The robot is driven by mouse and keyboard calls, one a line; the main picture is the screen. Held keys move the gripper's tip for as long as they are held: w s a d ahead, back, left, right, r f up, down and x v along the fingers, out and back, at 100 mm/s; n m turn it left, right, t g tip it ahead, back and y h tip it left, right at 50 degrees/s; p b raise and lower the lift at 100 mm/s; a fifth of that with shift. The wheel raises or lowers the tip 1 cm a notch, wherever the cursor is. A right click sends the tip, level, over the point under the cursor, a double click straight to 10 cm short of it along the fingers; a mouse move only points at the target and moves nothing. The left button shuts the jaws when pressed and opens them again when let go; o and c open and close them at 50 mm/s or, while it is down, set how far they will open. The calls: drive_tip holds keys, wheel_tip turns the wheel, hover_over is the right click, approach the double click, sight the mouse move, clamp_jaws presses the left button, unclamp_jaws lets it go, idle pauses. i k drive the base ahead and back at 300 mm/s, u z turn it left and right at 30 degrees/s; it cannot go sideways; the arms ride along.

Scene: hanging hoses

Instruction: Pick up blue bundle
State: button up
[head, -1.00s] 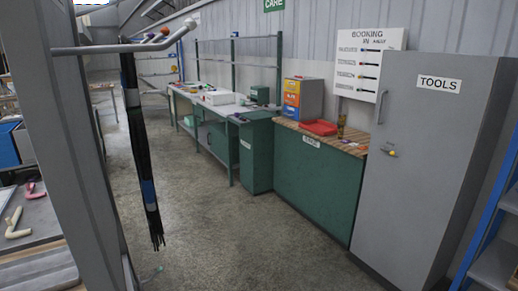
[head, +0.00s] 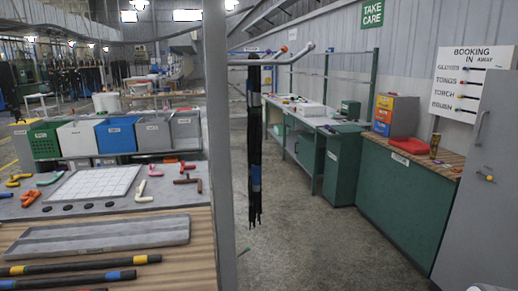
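A long bundle of black hoses (head: 254,140) with blue bands hangs nearly straight down in the head view, just right of the grey post. Its top is at a pale grey hook arm (head: 280,57) that sticks out to the right from the post. Its lower end hangs free above the concrete floor. My gripper is not in view.
The grey upright post (head: 218,150) stands close left of the bundle. Green cabinets (head: 395,200) line the right. Floor (head: 310,240) between is clear.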

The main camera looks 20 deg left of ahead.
sight(254, 84)
drive_tip(key=u, duration=1.15)
drive_tip(key=i, duration=1)
drive_tip(key=k, duration=0.55)
drive_tip(key=z, duration=2.2)
drive_tip(key=i, duration=0.95)
